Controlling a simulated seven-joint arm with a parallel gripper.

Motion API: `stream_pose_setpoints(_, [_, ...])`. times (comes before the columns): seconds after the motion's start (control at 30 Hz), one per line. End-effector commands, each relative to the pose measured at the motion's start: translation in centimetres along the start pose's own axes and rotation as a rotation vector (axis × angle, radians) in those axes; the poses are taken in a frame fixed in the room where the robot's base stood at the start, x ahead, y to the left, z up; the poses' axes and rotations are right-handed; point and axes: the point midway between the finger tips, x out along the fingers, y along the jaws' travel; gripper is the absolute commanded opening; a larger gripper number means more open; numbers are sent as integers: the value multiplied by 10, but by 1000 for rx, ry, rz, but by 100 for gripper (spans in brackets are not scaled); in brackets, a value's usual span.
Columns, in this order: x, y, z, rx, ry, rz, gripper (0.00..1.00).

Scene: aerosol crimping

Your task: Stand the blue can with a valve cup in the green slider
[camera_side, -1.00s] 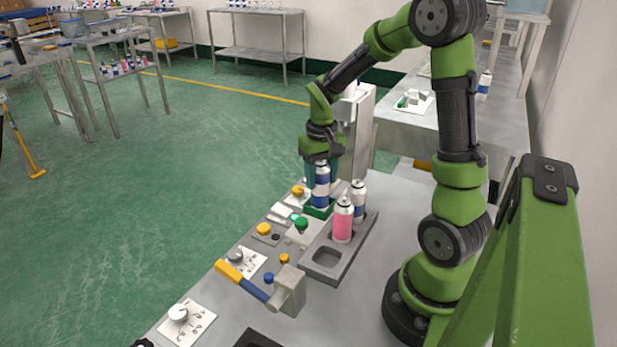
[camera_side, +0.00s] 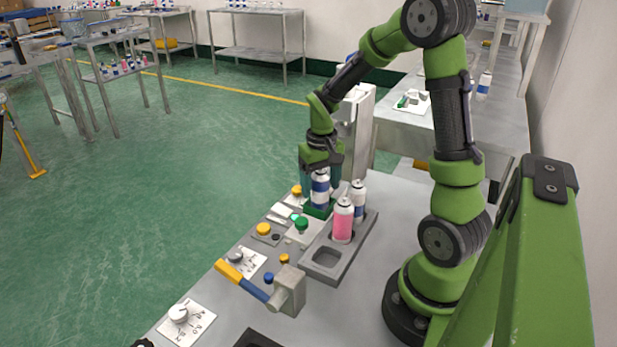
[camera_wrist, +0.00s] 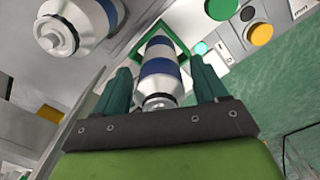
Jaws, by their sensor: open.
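The blue-and-white can (camera_side: 320,190) stands upright at the green slider (camera_side: 317,211). In the wrist view the can (camera_wrist: 160,68) rises from within the slider's green frame (camera_wrist: 180,47), its silver top with the valve cup (camera_wrist: 159,102) toward me. My gripper (camera_side: 321,176) is above and around the can's upper part, pointing down. In the wrist view my gripper's two dark green fingers (camera_wrist: 161,82) are open, one on each side of the can, with a visible gap on the right side. The can's foot inside the slider is partly hidden.
A grey rack (camera_side: 345,262) right of the slider holds a pink can (camera_side: 343,222) and another blue-and-white can (camera_side: 358,201); its near pocket is empty. A grey machine column (camera_side: 357,125) stands behind. Buttons, knobs and a yellow-and-blue lever (camera_side: 243,281) lie toward the front.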

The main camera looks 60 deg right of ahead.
Motion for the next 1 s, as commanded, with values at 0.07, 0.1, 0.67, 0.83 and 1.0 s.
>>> stream_pose_setpoints(0.07, [-5,0,-1,-1,4,0,72])
stream_pose_setpoints(0.1, [-9,0,-1,-1,5,0,72])
stream_pose_setpoints(0.67, [-112,0,-1,-1,5,0,72])
stream_pose_setpoints(0.83, [-126,-6,4,-11,19,-10,72])
stream_pose_setpoints(1.0, [-146,-42,40,-78,143,-85,72])
